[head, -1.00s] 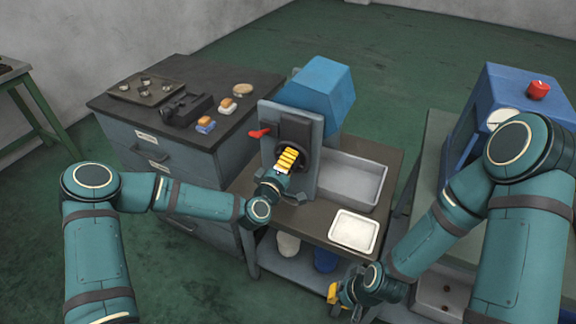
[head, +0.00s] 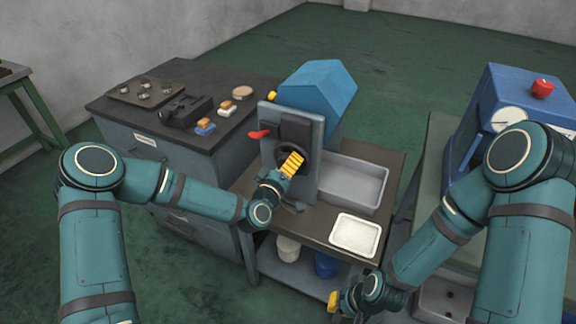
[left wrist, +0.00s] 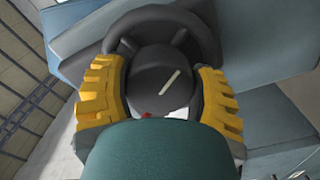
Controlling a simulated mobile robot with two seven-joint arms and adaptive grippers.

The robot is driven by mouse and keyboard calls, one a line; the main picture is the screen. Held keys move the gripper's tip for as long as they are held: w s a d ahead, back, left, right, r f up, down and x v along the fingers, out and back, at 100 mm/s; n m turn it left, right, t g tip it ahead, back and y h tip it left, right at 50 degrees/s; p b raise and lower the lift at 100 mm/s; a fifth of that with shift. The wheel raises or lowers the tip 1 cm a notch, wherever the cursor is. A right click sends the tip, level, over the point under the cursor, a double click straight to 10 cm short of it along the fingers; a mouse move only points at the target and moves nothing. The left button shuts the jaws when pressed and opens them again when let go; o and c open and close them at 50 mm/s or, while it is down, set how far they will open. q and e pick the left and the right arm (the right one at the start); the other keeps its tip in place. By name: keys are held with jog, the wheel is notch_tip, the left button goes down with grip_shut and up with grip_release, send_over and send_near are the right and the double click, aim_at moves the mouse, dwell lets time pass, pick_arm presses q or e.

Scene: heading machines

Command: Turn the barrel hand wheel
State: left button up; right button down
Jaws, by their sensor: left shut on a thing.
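The barrel hand wheel (head: 308,160) is a dark ring on the upright grey front plate of a blue-hooded machine on the middle bench. My left gripper (head: 292,164) reaches it from the front, its yellow fingers tilted. In the left wrist view the wheel's rim (left wrist: 168,18) arches behind the fingers. There my left gripper (left wrist: 155,92) has one finger on each side of the round dark hub (left wrist: 150,72), which carries a pale slanted line, and is shut on it. My right gripper (head: 341,301) hangs low at the front, away from the wheel; its opening is unclear.
A red handle (head: 259,133) sticks out left of the wheel. A grey bin (head: 352,181) and a white tray (head: 355,235) lie to the right on the bench. A dark-topped cabinet (head: 235,84) with small parts stands left. A blue machine (head: 505,92) stands right.

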pick_arm(q)
jog(key=shift+s+d+f, duration=0.15)
jog(key=shift+d, duration=0.05)
dwell(0.7)
jog(key=o, duration=1.2)
jog(key=shift+d, duration=0.1)
jog(key=shift+a, duration=0.2)
jog(key=v, duration=1.2)
